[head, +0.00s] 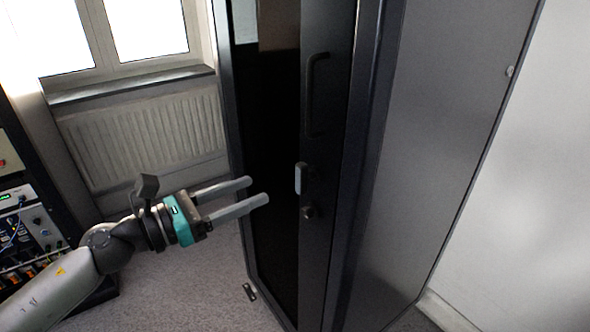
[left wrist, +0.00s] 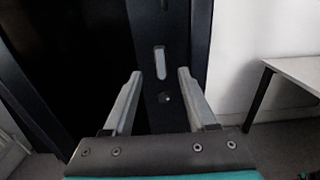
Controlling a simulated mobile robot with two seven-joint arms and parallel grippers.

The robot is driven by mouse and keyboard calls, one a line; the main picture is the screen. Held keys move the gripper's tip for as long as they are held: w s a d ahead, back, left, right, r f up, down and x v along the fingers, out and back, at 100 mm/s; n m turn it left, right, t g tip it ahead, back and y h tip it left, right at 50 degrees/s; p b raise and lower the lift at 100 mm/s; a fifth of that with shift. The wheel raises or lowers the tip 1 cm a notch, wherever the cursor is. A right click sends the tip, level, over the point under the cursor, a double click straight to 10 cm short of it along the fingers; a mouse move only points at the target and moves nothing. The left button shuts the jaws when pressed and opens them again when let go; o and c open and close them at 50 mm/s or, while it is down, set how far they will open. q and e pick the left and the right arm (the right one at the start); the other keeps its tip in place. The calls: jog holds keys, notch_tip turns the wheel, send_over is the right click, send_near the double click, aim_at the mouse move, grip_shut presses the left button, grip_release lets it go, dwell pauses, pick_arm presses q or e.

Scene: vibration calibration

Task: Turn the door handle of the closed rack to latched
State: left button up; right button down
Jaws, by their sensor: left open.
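The tall dark rack (head: 340,230) stands in the middle of the head view with its door (head: 272,140) closed. The door handle (head: 301,178) is a small light-grey lever, standing upright on the door's edge strip. In the left wrist view the handle (left wrist: 160,62) shows ahead, between and beyond the fingertips. A round lock (head: 307,212) sits just below it. My left gripper (head: 259,190) is open and empty, in front of the door and left of the handle, apart from it. In the left wrist view its two fingers (left wrist: 160,74) point toward the door. My right gripper is not in view.
A long dark pull bar (head: 312,95) is fixed above the handle. An equipment rack (head: 30,225) stands at the left edge. A radiator (head: 145,135) is under the window. A white table (left wrist: 295,72) shows at the right in the left wrist view. Bare floor lies before the door.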

aim_at(298, 172)
pick_arm(q)
jog(key=p+x, duration=0.1)
jog(key=x, duration=0.8)
jog(key=shift+w+d, duration=0.45)
jog(key=shift+d, duration=0.1)
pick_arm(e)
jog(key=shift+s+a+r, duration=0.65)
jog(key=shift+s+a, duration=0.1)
pick_arm(q)
grip_shut()
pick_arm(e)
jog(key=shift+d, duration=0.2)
